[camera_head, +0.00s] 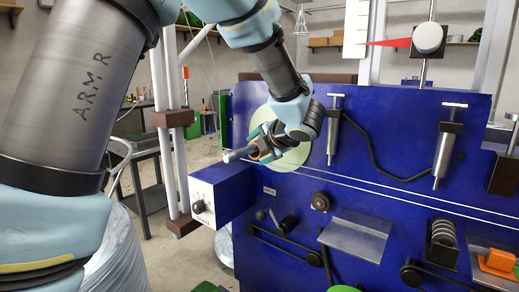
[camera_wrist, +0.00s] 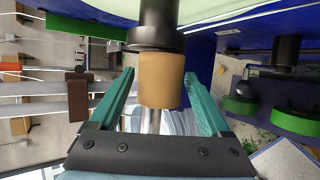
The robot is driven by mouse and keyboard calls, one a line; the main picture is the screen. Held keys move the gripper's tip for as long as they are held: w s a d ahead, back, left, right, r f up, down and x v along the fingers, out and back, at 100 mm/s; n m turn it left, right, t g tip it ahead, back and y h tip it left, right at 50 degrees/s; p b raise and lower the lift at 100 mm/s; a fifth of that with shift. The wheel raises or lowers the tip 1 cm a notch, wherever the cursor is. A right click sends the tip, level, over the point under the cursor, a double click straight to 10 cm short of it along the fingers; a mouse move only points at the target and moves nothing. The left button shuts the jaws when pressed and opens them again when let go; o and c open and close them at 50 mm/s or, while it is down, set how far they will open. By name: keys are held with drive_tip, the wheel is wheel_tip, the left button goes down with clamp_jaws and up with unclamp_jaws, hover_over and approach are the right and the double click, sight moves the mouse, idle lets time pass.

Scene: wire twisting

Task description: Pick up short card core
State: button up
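The short card core (camera_wrist: 161,80) is a tan cylinder in the wrist view. It sits around a thin metal shaft, against a black collar (camera_wrist: 156,38). My gripper (camera_wrist: 160,88) is open, with one teal finger on each side of the core and a visible gap to each. In the head view my gripper (camera_head: 256,152) is at the machine's pale green disc (camera_head: 292,158), just above the blue box. The core is too small and covered there to make out clearly.
The blue machine panel (camera_head: 400,120) fills the right side, with rollers, a handle and brackets on it. A blue box with a white front (camera_head: 203,202) juts out just below my gripper. Pale upright posts (camera_head: 163,110) stand left of it.

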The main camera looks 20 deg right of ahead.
drive_tip(key=c, duration=1.1)
drive_tip(key=shift+r, duration=0.1)
